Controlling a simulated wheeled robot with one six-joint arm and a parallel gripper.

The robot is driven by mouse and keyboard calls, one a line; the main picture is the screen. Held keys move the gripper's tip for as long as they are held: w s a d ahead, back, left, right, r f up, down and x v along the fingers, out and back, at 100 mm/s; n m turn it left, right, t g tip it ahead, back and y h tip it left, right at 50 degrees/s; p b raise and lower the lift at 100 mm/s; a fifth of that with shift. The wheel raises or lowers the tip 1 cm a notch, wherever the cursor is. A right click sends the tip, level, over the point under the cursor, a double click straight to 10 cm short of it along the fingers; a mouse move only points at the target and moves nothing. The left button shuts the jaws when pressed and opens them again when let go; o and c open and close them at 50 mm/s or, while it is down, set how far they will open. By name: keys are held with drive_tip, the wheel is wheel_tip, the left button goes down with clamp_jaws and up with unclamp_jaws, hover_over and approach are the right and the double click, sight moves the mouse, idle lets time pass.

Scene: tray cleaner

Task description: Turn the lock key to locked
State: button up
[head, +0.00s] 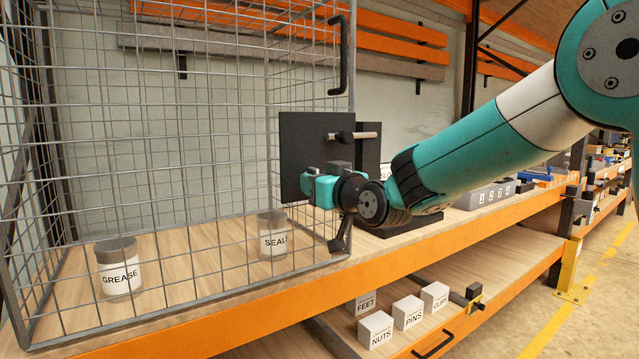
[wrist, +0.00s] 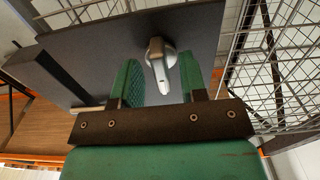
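The lock key (wrist: 161,62) is a silver knob with a lever, mounted on a dark plate (wrist: 90,50). In the wrist view its lever points down toward my gripper (wrist: 160,80). The two green fingers stand open on either side of the lever, with a visible gap to each. In the head view the dark plate (head: 300,135) sits at the cage's right end, and my gripper (head: 319,188) is at its lower front. The key itself is hidden there. A silver bolt bar (head: 352,135) crosses the plate's upper right part.
The wire cage (head: 150,200) stands on a wooden, orange-edged shelf and holds a GREASE jar (head: 118,268) and a SEALS jar (head: 272,238). A black handle (head: 341,55) is above the plate. Labelled boxes, including NUTS (head: 376,330), sit on the lower shelf.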

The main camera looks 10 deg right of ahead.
drive_tip(key=b+v, duration=0.2)
drive_tip(key=v, duration=1.5)
drive_tip(key=shift+s+b, duration=0.2)
drive_tip(key=shift+b, duration=0.1)
drive_tip(key=shift+d, duration=0.1)
drive_tip(key=s+a+f+n+g, duration=0.2)
drive_tip(key=s+a+f+g, duration=0.4)
drive_tip(key=s+f+g, duration=0.45)
drive_tip(key=s+d+f+g+h, duration=0.1)
drive_tip(key=s+f+g, duration=0.2)
drive_tip(key=s, duration=0.3)
drive_tip(key=s+d+f+g+h, duration=0.1)
drive_tip(key=s+f+g+h, duration=0.15)
drive_tip(key=s, duration=0.35)
wheel_tip(320, 180, up, 18)
drive_tip(key=p, duration=1.7)
drive_tip(key=shift+s+f+g+y+p, duration=0.2)
drive_tip(key=shift+s+g+y+p, duration=0.1)
drive_tip(key=shift+y+p, duration=0.1)
